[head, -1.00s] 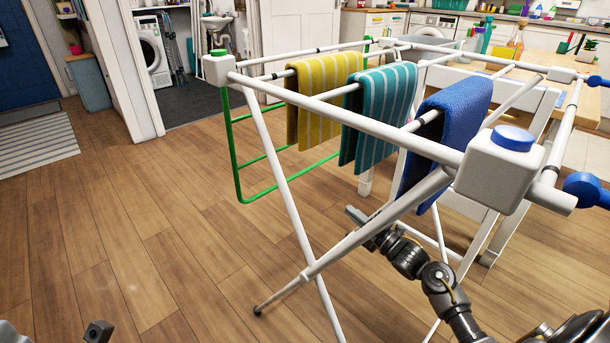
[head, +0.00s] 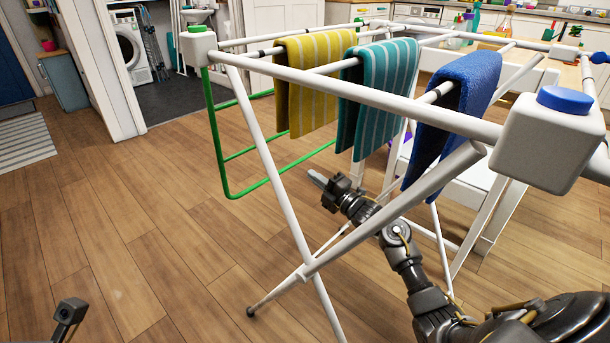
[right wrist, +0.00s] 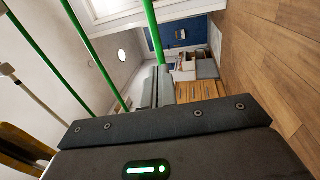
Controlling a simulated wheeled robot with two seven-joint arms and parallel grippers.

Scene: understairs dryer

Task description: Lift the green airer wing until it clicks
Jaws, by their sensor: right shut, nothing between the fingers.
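The green airer wing (head: 222,150) hangs down from the left end of the white airer (head: 350,85), below the corner block with the green cap (head: 197,28). My right gripper (head: 315,177) is under the airer, to the right of the wing's lower bar, shut and empty. In the right wrist view, green bars (right wrist: 93,55) run past the shut fingers (right wrist: 160,88). One bar (right wrist: 152,30) meets the fingertips in the picture; I cannot tell whether they touch. A small dark part at lower left (head: 70,312) looks like my left gripper; its jaws cannot be made out.
Yellow (head: 312,85), teal (head: 380,95) and blue (head: 455,110) towels hang on the airer. Its crossed white legs (head: 285,200) stand near my right arm. A white-legged table (head: 490,215) stands behind. The wooden floor left of the wing is clear.

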